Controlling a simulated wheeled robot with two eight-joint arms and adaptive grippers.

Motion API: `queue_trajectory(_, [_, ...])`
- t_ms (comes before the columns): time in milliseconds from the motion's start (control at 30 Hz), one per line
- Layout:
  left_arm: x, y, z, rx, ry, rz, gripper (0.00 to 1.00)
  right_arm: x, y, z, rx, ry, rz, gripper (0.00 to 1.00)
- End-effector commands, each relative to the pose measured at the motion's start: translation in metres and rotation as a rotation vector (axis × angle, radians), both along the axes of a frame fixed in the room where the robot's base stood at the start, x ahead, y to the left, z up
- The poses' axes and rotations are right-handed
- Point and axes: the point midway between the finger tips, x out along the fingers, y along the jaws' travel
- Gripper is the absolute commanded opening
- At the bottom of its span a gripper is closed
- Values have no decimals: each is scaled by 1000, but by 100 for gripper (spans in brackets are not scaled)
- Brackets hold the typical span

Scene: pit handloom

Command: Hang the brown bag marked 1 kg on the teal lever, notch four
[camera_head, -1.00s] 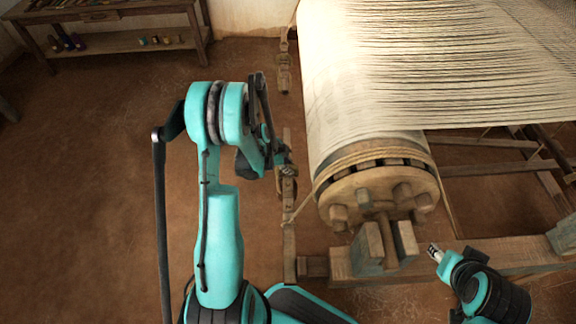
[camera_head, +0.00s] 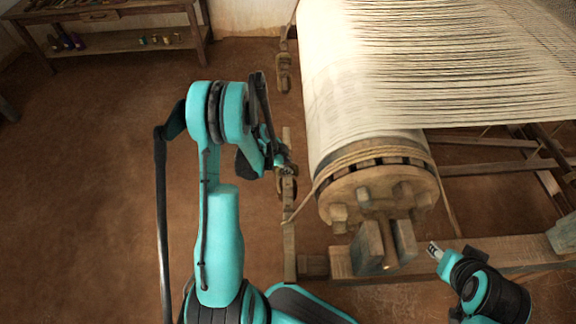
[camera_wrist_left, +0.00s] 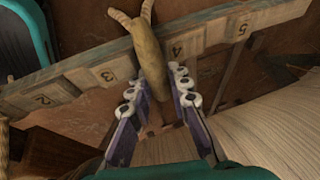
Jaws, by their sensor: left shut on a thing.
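In the left wrist view, my left gripper (camera_wrist_left: 157,92) is shut on a tan-brown bag (camera_wrist_left: 149,52). The bag's body is long and narrow here, with two ear-like ends at the top. No weight mark shows on it. The bag crosses in front of a wooden bar (camera_wrist_left: 85,75) with number plates 2, 3, 4 and 5, between plates 3 and 4 (camera_wrist_left: 177,49). I cannot tell whether they touch. In the head view, my left gripper (camera_head: 284,167) is left of the cloth roller. My right gripper (camera_head: 435,251) is at the lower right, its jaws unclear.
The wooden cloth roller (camera_head: 380,195) with pegs and the stretched warp (camera_head: 440,70) stand right of my left arm. A loom beam (camera_head: 460,258) runs below them. A wooden bench (camera_head: 125,48) stands at the back left. The earth floor between is clear.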

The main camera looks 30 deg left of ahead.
Motion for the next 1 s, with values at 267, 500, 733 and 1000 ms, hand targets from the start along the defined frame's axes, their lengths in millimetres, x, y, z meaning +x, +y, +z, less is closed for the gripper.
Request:
queue_trajectory(267, [-1,0,-1,1,3,-2,43,0,0,0,0,0,0,40])
queue_trajectory(500, [-2,1,2,2,4,-1,43,0,0,0,0,0,0,40])
queue_trajectory(733, [-15,9,34,0,3,1,43,0,0,0,0,0,0,40])
queue_trajectory(1000, [-34,21,84,0,3,1,43,0,0,0,0,0,0,40])
